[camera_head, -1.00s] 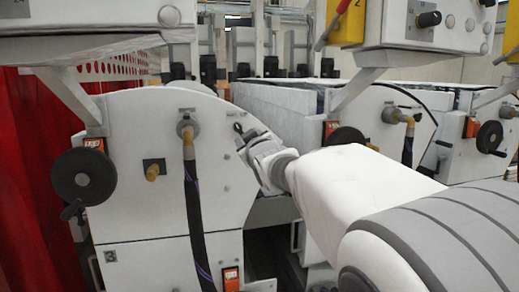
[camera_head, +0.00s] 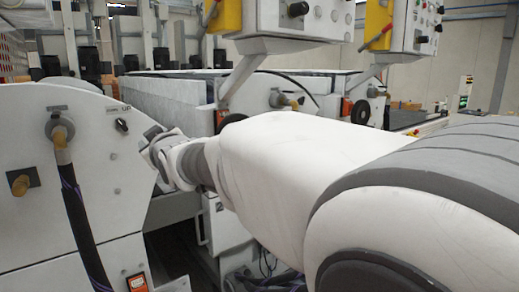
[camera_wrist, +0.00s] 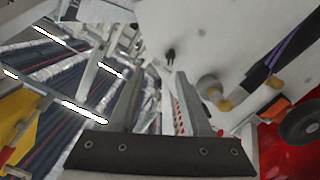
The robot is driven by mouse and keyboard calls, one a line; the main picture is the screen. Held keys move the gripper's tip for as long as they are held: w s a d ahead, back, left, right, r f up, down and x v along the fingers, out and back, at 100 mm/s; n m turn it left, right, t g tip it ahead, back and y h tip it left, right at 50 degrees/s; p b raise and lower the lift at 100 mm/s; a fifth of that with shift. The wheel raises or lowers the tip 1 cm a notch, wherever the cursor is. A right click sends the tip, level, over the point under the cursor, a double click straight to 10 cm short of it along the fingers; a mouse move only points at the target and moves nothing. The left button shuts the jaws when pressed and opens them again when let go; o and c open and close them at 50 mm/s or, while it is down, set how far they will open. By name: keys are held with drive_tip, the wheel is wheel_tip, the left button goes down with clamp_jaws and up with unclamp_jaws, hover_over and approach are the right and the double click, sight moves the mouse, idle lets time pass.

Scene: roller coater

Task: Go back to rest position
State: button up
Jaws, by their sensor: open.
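My gripper (camera_head: 150,138) is at the end of my outstretched white arm in the head view. It is close to the right edge of the white machine side panel (camera_head: 85,195), near a small black switch (camera_head: 122,125). In the wrist view, the two fingers of my gripper (camera_wrist: 160,85) are apart with nothing between them. The same black switch (camera_wrist: 170,55) shows just beyond the fingertips. I cannot tell whether the gripper touches the panel.
A hose (camera_head: 75,215) hangs from the panel's front. Control boxes on slanted posts (camera_head: 240,75) stand over the further machine units. A dark gap lies below my forearm. Open floor and a pale wall (camera_head: 460,60) show at the right.

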drive_tip(key=s+d+f+m+g+h+p, duration=0.1)
drive_tip(key=s+d+m+h, duration=0.1)
drive_tip(key=d, duration=0.7)
drive_tip(key=s+d+f+m+g+h+p, duration=0.1)
drive_tip(key=d+f+m+h, duration=0.15)
drive_tip(key=d, duration=0.55)
drive_tip(key=s+d+m+g+h+p, duration=0.1)
drive_tip(key=s+d+m+h, duration=0.15)
drive_tip(key=d, duration=0.65)
drive_tip(key=s+d+f+m+g+h+p, duration=0.1)
drive_tip(key=s+d+f+m, duration=0.1)
drive_tip(key=s+d, duration=0.3)
drive_tip(key=s+d+f+m+g+h+p, duration=0.1)
drive_tip(key=s+d+f, duration=0.3)
drive_tip(key=s, duration=0.6)
drive_tip(key=s+d+f+m+g+h+p, duration=0.1)
drive_tip(key=s+d+f+m+g, duration=0.2)
drive_tip(key=s+d, duration=0.3)
drive_tip(key=shift+s+f+p, duration=0.3)
drive_tip(key=shift+s, duration=0.7)
